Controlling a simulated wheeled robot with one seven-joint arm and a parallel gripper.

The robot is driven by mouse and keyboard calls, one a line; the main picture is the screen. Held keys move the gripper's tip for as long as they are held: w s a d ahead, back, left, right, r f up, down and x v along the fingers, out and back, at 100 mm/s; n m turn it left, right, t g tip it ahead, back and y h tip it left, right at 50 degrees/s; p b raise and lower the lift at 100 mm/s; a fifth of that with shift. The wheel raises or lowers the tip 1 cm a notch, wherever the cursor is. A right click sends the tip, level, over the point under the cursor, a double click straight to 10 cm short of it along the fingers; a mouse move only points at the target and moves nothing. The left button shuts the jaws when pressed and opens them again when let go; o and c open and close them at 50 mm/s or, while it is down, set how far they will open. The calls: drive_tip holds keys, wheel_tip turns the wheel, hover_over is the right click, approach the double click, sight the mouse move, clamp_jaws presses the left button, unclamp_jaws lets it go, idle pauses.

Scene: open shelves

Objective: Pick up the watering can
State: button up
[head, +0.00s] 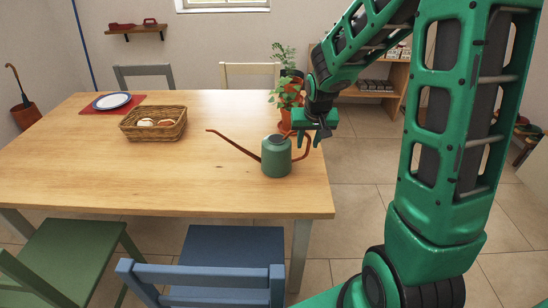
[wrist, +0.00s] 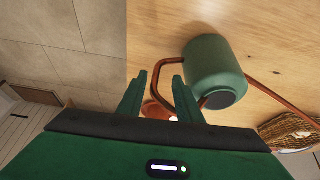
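A green watering can (head: 276,158) with a long copper-coloured spout and a loop handle stands upright on the wooden table (head: 80,150), near its right end. Its spout points left and its handle faces right, towards my gripper (head: 304,138). In the wrist view, the can (wrist: 215,66) is to the right of my gripper (wrist: 160,79). The two fingers are apart, with the handle (wrist: 156,80) showing between their tips. I cannot tell whether either finger touches it.
A potted plant (head: 288,96) stands close behind the can at the table's right edge. A wicker basket (head: 153,126) with round items and a plate (head: 112,101) on a red mat are farther left. Chairs, including a blue one (head: 225,250), surround the table. The front middle tabletop is clear.

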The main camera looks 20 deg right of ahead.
sight(308, 147)
drive_tip(key=shift+x, duration=2)
drive_tip(key=shift+s+d, duration=0.1)
drive_tip(key=shift+d, duration=0.05)
clamp_jaws()
